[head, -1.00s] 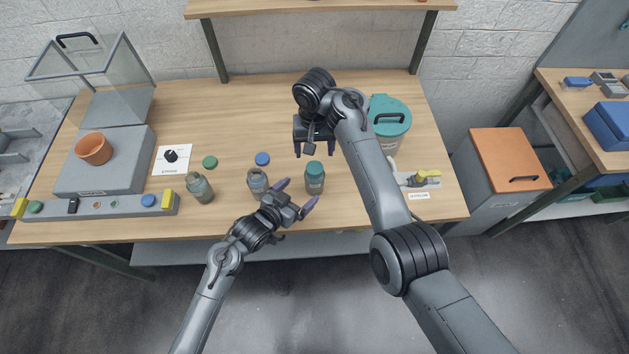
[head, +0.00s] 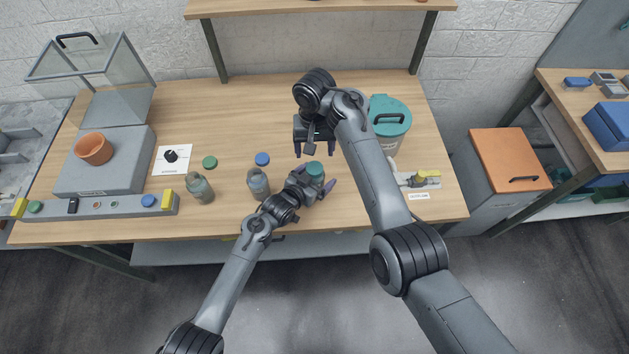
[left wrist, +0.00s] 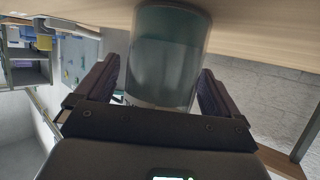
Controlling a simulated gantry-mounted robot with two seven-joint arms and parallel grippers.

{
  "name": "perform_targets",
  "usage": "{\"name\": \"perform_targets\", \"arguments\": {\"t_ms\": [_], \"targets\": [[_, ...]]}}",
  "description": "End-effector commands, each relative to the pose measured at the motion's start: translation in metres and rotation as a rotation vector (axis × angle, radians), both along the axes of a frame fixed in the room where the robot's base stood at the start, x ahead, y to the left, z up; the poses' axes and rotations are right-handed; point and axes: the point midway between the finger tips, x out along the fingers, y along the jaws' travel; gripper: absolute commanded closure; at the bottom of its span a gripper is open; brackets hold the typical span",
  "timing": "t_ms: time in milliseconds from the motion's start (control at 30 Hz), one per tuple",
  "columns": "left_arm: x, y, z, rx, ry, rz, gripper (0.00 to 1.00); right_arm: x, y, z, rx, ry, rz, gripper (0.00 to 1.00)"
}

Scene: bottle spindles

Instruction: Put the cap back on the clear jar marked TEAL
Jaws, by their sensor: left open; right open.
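A jar with a teal top (head: 315,169) stands near the front of the bench. My left gripper (head: 317,181) is open, with its fingers on either side of this jar. In the left wrist view the clear, teal-tinted jar body (left wrist: 168,55) sits between the two dark fingers, with a small gap seeming to show at each; its top is out of that view. Two clear jars without caps, one in the middle (head: 258,184) and one at left (head: 200,188), stand nearby. A green cap (head: 210,162) and a blue cap (head: 262,159) lie behind them. Jar markings are unreadable. My right gripper (head: 313,152) is open and empty, pointing down behind the teal-topped jar.
A teal-lidded bin (head: 390,116) stands right of my right arm. A grey device with an orange pot (head: 93,148) and a long control strip (head: 100,207) fill the left side. A white card with a black knob (head: 171,157) lies beside them. The bench's back middle is clear.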

Motion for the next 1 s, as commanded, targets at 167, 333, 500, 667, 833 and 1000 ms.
{"name": "perform_targets", "arguments": {"t_ms": [167,333,500,667,833,1000], "targets": [[0.0005,-0.0007,-0.0008,0.001,0.001,0.0,0.04,0.0,0.0001,0.0,0.0,0.0,0.0,0.24],[0.0004,-0.0006,-0.0007,0.001,0.001,0.0,0.07,0.0,0.0001,0.0,0.0,0.0,0.0,0.24],[0.0003,-0.0005,-0.0008,0.001,0.001,0.0,0.33,0.0,0.0001,0.0,0.0,0.0,0.0,0.24],[0.0003,-0.0003,-0.0007,0.001,0.001,0.0,0.57,0.0,0.0001,0.0,0.0,0.0,0.0,0.24],[0.0003,-0.0003,-0.0008,0.001,0.001,0.0,0.83,0.0,0.0001,0.0,0.0,0.0,0.0,0.24],[0.0003,-0.0003,-0.0008,0.001,0.001,0.0,1.0,0.0005,-0.0006,0.0003,0.001,-0.001,0.015,0.24]]}}
